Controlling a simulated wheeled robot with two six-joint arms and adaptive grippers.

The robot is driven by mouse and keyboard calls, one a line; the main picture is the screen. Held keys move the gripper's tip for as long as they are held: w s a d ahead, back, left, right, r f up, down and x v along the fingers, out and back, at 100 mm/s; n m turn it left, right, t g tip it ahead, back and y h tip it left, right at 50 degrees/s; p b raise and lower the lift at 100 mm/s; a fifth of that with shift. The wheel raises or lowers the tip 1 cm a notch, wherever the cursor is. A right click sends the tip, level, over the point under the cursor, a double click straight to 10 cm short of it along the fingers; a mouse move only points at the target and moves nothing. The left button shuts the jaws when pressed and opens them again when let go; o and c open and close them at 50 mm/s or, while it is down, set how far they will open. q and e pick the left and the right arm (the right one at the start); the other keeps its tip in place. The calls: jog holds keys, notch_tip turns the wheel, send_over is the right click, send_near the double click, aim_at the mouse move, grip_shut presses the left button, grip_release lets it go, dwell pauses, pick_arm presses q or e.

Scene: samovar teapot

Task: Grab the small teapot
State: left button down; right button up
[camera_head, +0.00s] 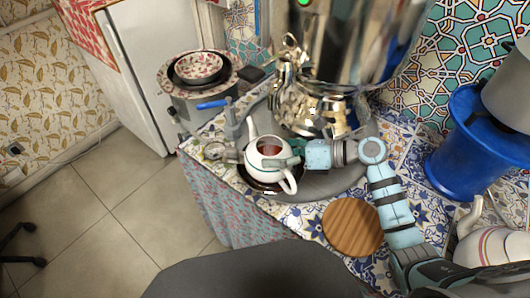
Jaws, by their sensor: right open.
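The small teapot (256,161) is white, with its lid off and reddish-brown contents showing. It stands upright on a dark round saucer or tray (262,188) near the table's front left corner. Its spout points up and left, and its handle points down and right. My right gripper (287,155) reaches in from the right and is open at the teapot's right side. One finger overlaps the rim just above the handle. I cannot tell whether it touches the teapot. My left gripper is not in view.
A shiny samovar (310,104) stands just behind the teapot. A round wooden board (352,227) lies at front right. A blue bucket (460,150) and a larger white teapot (494,247) are farther right. A stove with pots (203,97) is at back left.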

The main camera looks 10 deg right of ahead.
jog(key=shift+d, duration=0.1)
jog(key=c, duration=1.2)
jog(key=shift+c, duration=0.7)
jog(key=shift+r, duration=0.2)
